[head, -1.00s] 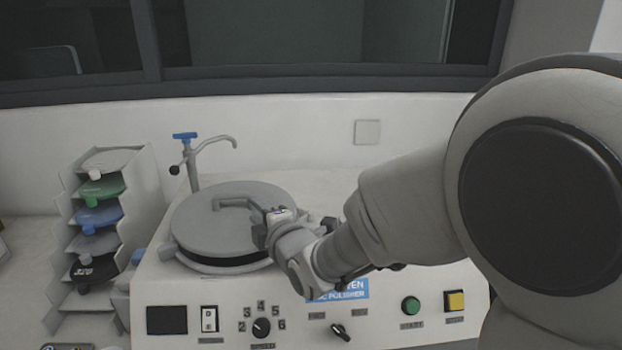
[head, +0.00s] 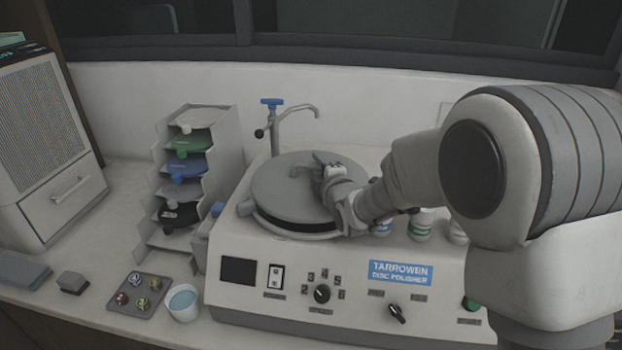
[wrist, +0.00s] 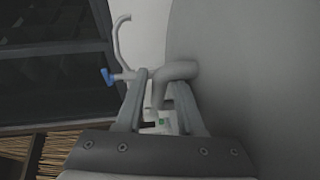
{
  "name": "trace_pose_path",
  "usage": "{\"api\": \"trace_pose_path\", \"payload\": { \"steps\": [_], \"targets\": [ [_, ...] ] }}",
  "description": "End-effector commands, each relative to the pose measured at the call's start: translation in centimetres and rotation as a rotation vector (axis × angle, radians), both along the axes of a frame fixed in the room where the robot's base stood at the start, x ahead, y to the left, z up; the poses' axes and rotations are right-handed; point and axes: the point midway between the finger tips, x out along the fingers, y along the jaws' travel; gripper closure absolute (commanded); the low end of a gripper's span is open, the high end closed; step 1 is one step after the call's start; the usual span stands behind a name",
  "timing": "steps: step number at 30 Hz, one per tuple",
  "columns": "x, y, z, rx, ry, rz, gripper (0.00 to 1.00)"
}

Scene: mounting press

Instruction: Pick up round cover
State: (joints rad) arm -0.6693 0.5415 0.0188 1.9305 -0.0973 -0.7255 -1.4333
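The round cover (head: 285,190) is a flat grey disc with a bent grey bar handle on top. It lies on the disc polisher (head: 245,245), with a dark band showing below its front edge. My gripper (head: 318,168) is over the cover at the right end of the handle. In the wrist view, the two fingers of my gripper (wrist: 160,90) stand apart on either side of the bent handle (wrist: 176,70). I see no firm grip on it. The cover's surface (wrist: 250,75) fills the right side of that view. My wrist hides the cover's right edge.
A blue-handled tap (head: 275,125) stands behind the cover. A rack (head: 225,150) of coloured discs is at the left, with a sample tray (head: 140,290) and a cup (head: 182,302) in front. Bottles (head: 421,224) stand right of my wrist.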

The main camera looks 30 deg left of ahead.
Motion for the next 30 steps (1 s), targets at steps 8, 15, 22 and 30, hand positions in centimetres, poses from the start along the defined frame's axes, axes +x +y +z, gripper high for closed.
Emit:
{"api": "trace_pose_path", "payload": {
  "steps": [8, 15, 22, 30],
  "targets": [
    [0.06, 0.01, 0.01, 0.000, 0.000, 0.000, 0.74],
    [0.06, 0.00, 0.01, 0.000, 0.000, -0.001, 1.00],
    [0.05, -0.01, 0.00, 0.000, 0.000, -0.001, 1.00],
    [0.06, -0.02, 0.00, -0.001, -0.001, -0.001, 1.00]
  ]
}}
